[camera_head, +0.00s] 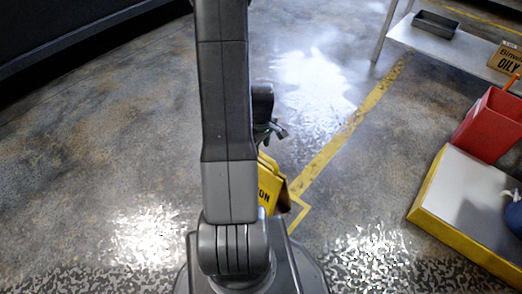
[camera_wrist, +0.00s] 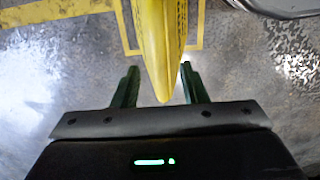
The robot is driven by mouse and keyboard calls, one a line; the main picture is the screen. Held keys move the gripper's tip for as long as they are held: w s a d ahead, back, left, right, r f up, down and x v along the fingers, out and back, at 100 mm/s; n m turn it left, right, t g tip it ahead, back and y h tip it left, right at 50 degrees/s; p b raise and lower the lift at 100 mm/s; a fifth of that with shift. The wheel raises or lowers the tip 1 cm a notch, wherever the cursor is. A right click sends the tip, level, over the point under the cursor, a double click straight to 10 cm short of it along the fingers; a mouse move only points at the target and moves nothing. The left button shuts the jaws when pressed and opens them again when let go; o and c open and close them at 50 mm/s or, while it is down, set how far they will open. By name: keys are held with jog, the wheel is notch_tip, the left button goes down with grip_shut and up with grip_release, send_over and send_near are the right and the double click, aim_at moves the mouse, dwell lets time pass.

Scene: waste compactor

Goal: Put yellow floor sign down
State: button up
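The yellow floor sign (camera_head: 269,188) shows in the head view just right of my arm, which hides part of it. In the wrist view the folded yellow sign (camera_wrist: 160,40) is seen nearly edge-on, with its near end between my fingers. My gripper (camera_wrist: 160,67) is open, with a visible gap between each finger and the sign. In the head view my gripper (camera_head: 274,130) is partly hidden behind my arm, just above the sign in the picture. The sign appears within a yellow floor outline (camera_head: 298,218); its contact with the floor is hidden.
A yellow line (camera_head: 345,132) runs across the floor. At right are a red bin (camera_head: 490,125) and a yellow-edged grey platform (camera_head: 465,195) with a blue object (camera_head: 514,214). A metal table (camera_head: 430,42) holds a dark tray (camera_head: 437,23). The left floor is clear.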

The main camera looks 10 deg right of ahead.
notch_tip(320, 180, up, 7)
jog(key=p, duration=0.1)
jog(key=shift+f, duration=0.1)
dwell(0.3)
